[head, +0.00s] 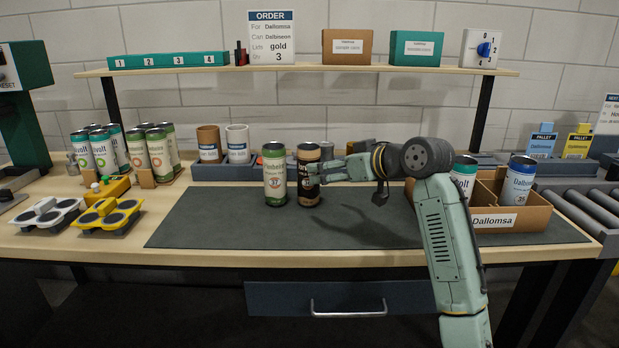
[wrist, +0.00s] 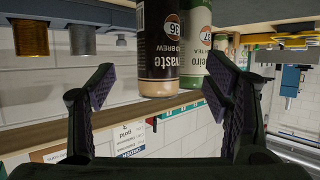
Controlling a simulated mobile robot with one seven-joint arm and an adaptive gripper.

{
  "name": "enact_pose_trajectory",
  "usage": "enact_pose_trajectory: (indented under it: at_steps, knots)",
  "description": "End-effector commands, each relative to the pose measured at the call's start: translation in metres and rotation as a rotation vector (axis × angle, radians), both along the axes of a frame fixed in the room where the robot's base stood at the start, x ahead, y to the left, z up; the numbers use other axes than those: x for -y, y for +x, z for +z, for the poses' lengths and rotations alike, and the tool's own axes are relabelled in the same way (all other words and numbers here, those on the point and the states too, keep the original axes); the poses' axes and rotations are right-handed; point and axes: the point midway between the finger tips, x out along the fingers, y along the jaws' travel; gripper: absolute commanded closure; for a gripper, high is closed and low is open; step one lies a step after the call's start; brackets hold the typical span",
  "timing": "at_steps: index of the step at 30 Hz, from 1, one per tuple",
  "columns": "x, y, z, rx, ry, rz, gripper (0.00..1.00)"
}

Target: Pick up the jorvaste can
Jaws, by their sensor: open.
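The jorvaste can (head: 308,185), black with tan bands, stands upright on the dark mat (head: 220,222). In the wrist view, which looks upside down, the jorvaste can (wrist: 172,50) shows "vaste" and lies ahead, between the lines of my fingers. My gripper (head: 330,170) reaches in from the right, level with the can's upper half, and its fingers overlap the can's right edge. In the wrist view my gripper (wrist: 160,92) is open with nothing held. Whether a finger touches the can cannot be told.
A cream and green can (head: 275,183) stands close on the left of the jorvaste can. A cardboard box (head: 510,222) labelled Dallomsa holds cans at right. Brown and white cups (head: 237,139) stand behind left. A shelf (head: 300,68) runs above. The front of the mat is clear.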

Motion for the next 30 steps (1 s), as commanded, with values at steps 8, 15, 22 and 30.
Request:
enact_pose_trajectory:
  at_steps: [8, 15, 22, 30]
  knots:
    - [-0.022, 0.025, -0.012, 0.002, -0.004, 0.001, 0.29]
    - [-0.038, 0.045, -0.02, 0.0, -0.005, 0.001, 0.29]
    - [-0.052, 0.063, -0.033, 0.003, -0.006, 0.0, 0.29]
    - [-0.053, 0.064, -0.034, 0.004, -0.006, 0.0, 0.32]
